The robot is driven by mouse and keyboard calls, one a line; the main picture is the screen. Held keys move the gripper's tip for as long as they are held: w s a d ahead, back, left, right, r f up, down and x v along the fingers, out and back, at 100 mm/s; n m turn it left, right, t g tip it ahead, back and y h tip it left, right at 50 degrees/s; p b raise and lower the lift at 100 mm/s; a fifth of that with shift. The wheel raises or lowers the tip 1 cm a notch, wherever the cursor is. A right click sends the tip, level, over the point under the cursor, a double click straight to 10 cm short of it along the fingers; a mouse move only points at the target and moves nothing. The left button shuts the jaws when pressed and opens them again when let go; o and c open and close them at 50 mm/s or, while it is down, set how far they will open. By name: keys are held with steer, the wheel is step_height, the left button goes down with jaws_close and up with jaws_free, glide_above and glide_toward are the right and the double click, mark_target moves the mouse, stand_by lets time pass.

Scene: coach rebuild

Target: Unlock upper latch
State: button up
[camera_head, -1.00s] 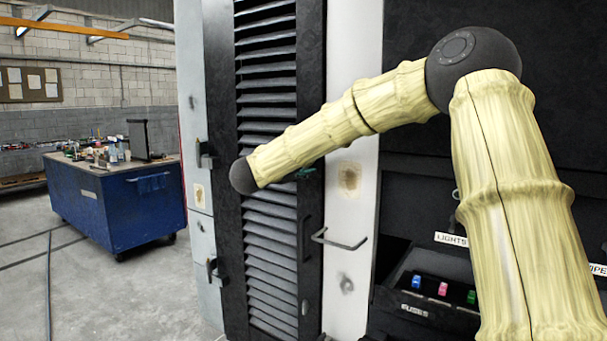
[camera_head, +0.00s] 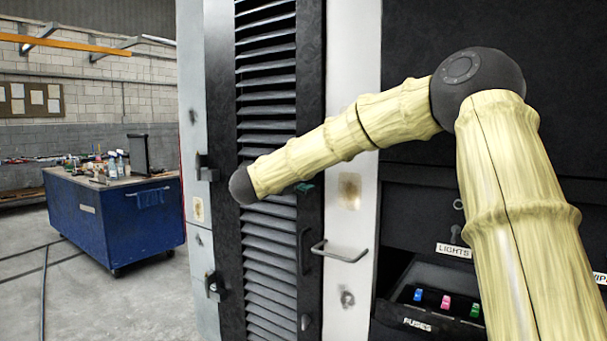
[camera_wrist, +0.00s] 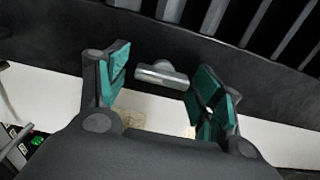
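The upper latch, a short silver T-shaped handle (camera_wrist: 162,75), sits on the dark frame of the louvred door (camera_wrist: 60,50) in the wrist view. My gripper (camera_wrist: 161,84) is open, with a green-padded finger on each side of the latch. A gap shows between the latch and each pad. In the head view my forearm reaches to the louvred door (camera_head: 266,250). Only a bit of green pad shows there by the door's right frame, and the upper latch is hidden. A small silver lower latch (camera_head: 306,322) shows low on the same frame.
A black door handle (camera_head: 305,250) and a grey grab bar (camera_head: 338,252) on the white panel (camera_head: 350,120) lie below my gripper.

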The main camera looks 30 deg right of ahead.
steer(key=shift+a, duration=0.1)
steer(key=v, duration=1.1)
steer(key=shift+s+a, duration=0.2)
steer(key=shift+a, duration=0.15)
